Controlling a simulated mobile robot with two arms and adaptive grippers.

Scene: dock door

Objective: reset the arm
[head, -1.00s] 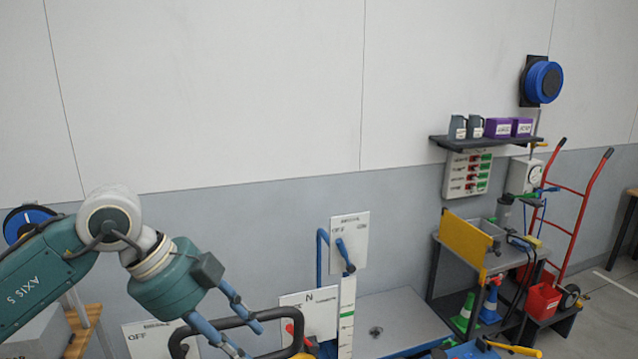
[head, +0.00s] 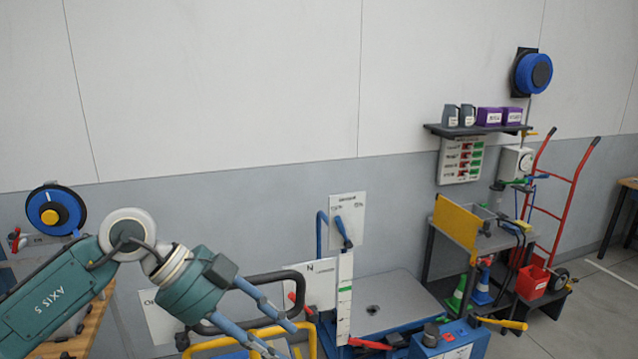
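My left arm, a teal arm marked AXIS 5, comes in from the lower left of the head view. Its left gripper (head: 286,342) has two blue fingers pointing down and right, with a clear gap between them. It looks open and empty. The fingers pass in front of a black looped handle (head: 262,278) and a yellow frame; I cannot tell whether they touch. My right gripper is not in view.
A lift platform (head: 385,300) with a blue lever panel (head: 346,222) stands right of the gripper. A bench with a yellow flap (head: 456,229) and a red hand truck (head: 566,200) are farther right. A blue reel (head: 56,210) is at left.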

